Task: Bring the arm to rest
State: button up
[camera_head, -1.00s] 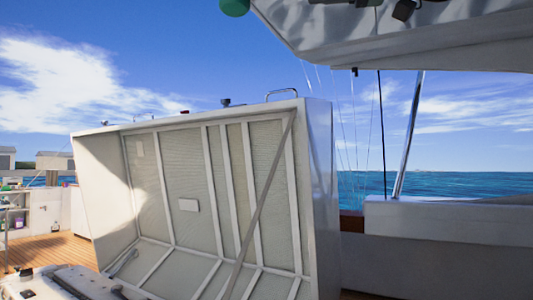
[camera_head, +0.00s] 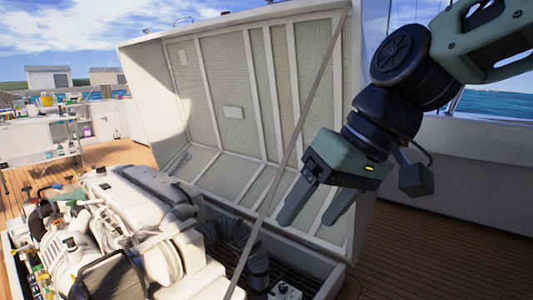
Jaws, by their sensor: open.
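My gripper (camera_head: 315,222) is in the right half of the head view, at the end of my green and black arm. Its two dark fingers point down and to the left and stand apart, with nothing between them. It hangs in front of the raised white hatch lid (camera_head: 262,95), to the right of the grey strut (camera_head: 295,150). I cannot tell whether it touches the lid. The lid stands tilted open, with its ribbed underside showing. The engine (camera_head: 140,215) sits in the open bay at the lower left, apart from the gripper.
The thin strut crosses the view diagonally, close to my gripper. A corrugated black hose (camera_head: 255,262) and a grating lie in the bay. Wooden deck (camera_head: 440,250) is clear at the right. A cluttered white counter (camera_head: 45,138) stands at the far left.

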jog(key=s+d+f+n+g+h, duration=0.1)
jog(key=s+d+f+h, duration=0.1)
jog(key=s+d+f, duration=0.4)
jog(key=s+d+f+n+h, duration=0.1)
jog(key=s+f+h, duration=0.2)
jog(key=s+f, duration=0.5)
notch_tip(320, 180, up, 16)
jog(key=p, duration=1.7)
jog(key=shift+w+d+p, duration=0.25)
jog(key=shift+p, duration=0.1)
